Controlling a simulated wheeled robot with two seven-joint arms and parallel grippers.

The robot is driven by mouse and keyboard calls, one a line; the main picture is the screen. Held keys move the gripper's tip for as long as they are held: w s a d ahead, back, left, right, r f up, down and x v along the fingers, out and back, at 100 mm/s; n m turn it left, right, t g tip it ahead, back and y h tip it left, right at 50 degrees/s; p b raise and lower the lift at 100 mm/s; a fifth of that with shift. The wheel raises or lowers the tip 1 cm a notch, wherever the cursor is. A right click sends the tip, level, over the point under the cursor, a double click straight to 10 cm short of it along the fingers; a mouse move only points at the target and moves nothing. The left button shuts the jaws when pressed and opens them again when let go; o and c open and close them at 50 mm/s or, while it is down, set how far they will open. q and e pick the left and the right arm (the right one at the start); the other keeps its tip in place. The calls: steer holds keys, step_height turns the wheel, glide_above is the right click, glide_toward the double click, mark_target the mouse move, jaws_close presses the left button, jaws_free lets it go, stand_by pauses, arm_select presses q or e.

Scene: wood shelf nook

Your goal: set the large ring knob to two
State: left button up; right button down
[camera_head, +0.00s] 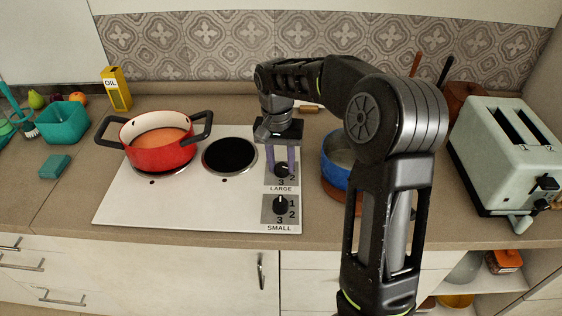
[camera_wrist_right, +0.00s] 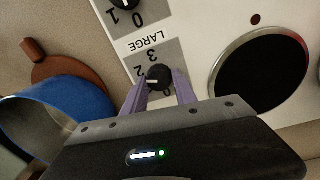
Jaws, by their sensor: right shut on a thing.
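The large ring knob (camera_head: 282,170) is a black dial on a grey panel marked LARGE, at the back right of the white hob. It also shows in the right wrist view (camera_wrist_right: 159,77). There its white mark points left, toward the side with the 2; the finger hides part of the scale, so I cannot tell the exact setting. My right gripper (camera_head: 281,165) reaches down from above, its two purple fingers (camera_wrist_right: 158,90) on either side of the knob and shut on it. My left gripper is not in view.
The SMALL knob (camera_head: 280,206) sits just in front. A red pot (camera_head: 158,150) stands on the left burner; the other burner (camera_head: 230,154) is bare. A blue pot (camera_head: 335,172) stands close to the right of the hob, and a toaster (camera_head: 510,150) is farther right.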

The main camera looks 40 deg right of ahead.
mark_target(280, 165)
steer(key=shift+m, duration=1)
steer(key=shift+d, duration=0.1)
steer(key=c, duration=1)
jaws_free()
steer(key=shift+r, duration=0.1)
steer(key=r, duration=0.7)
steer(key=shift+w+r, duration=0.2)
steer(key=shift+r, duration=0.1)
